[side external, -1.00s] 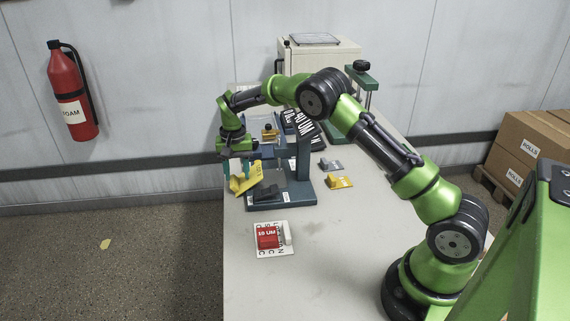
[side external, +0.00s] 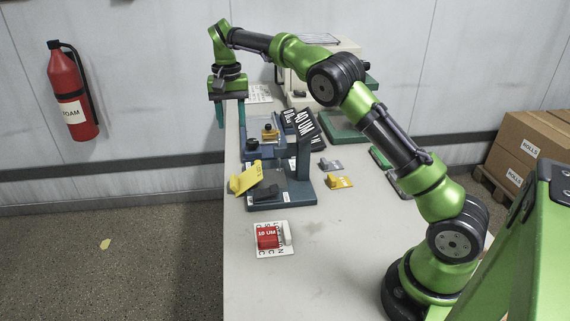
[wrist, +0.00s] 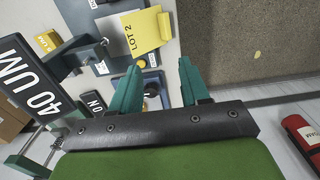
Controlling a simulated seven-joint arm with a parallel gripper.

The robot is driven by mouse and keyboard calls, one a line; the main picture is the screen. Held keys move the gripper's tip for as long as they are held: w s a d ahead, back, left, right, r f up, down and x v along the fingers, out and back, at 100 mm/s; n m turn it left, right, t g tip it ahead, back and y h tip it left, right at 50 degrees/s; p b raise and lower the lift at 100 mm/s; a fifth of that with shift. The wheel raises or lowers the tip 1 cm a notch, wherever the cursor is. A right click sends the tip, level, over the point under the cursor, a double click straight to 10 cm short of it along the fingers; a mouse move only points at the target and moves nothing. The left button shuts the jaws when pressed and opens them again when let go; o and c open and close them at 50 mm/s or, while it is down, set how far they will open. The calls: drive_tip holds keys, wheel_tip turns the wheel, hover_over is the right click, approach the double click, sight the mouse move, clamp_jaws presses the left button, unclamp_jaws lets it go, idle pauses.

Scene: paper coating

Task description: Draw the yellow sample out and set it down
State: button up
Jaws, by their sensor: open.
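The yellow sample (side external: 249,176) is a thin sheet with a darker yellow tab at its outer end. It lies at the left end of the front dark blue stand (side external: 306,192) and reaches past the table's left edge. In the wrist view the sample (wrist: 132,38) reads "LOT 2", and its tab (wrist: 165,26) hangs over the floor side. I cannot tell how its inner end is held. My gripper (side external: 231,117) is open, empty and pointing down, high above and behind the sample. In the wrist view its two green fingers (wrist: 160,72) are apart with nothing between them.
A second blue stand with a yellow-knobbed part (side external: 269,134) stands just behind. A red block (side external: 267,237) sits on a printed card in front. Grey (side external: 331,164) and yellow-orange (side external: 339,182) pieces lie to the right. A "40 UM" sign (side external: 304,122) rises nearby.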

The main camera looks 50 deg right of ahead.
drive_tip(key=o, duration=0.3)
drive_tip(key=shift+d+r, duration=0.15)
drive_tip(key=shift+r, duration=0.15)
drive_tip(key=o, duration=0.5)
drive_tip(key=shift+s+d+r+m+y, duration=0.3)
drive_tip(key=shift+s+d+m, duration=0.2)
drive_tip(key=shift+s+d, duration=0.25)
drive_tip(key=shift+o, duration=0.5)
drive_tip(key=m, duration=0.2)
drive_tip(key=s+f+m+y, duration=0.1)
drive_tip(key=m, duration=0.1)
drive_tip(key=s+d+m+t, duration=0.1)
drive_tip(key=m, duration=0.1)
drive_tip(key=shift+f+y, duration=0.25)
drive_tip(key=shift+y, duration=0.05)
drive_tip(key=shift+s+d+f+m+t+y, duration=0.15)
drive_tip(key=shift+f+m+t, duration=0.3)
drive_tip(key=shift+m, duration=1.4)
drive_tip(key=shift+d+f+m+t+y, duration=0.25)
drive_tip(key=shift+f+m, duration=0.25)
drive_tip(key=shift+m, duration=1.3)
drive_tip(key=shift+s+d+f+m+t+y, duration=0.15)
drive_tip(key=shift+f+m+t, duration=0.3)
drive_tip(key=shift+m, duration=1.4)
drive_tip(key=shift+w+f, duration=0.1)
